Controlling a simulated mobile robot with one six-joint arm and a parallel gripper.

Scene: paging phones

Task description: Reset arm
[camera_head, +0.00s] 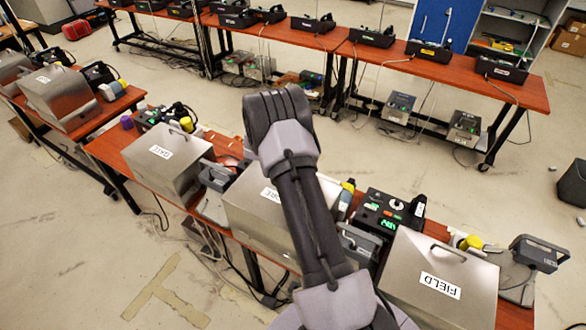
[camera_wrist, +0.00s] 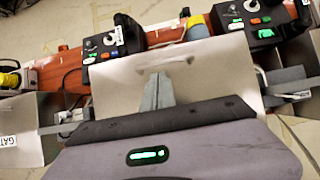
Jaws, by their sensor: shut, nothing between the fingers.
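My arm rises across the middle of the head view, over a metal box whose label is partly hidden by the arm. In that view the arm hides the fingers. In the wrist view my gripper (camera_wrist: 158,92) shows its two grey fingers together with nothing between them, in front of the metal box (camera_wrist: 205,70). The box's handle lies just beyond the fingertips. I cannot tell whether the fingers touch the box.
Metal boxes labelled GATE (camera_head: 160,165) and FIELD (camera_head: 440,285) stand on the near red tables. A black paging phone (camera_head: 390,212) sits behind the boxes. More phones line the far table (camera_head: 450,70). Open floor (camera_head: 400,135) lies between the tables.

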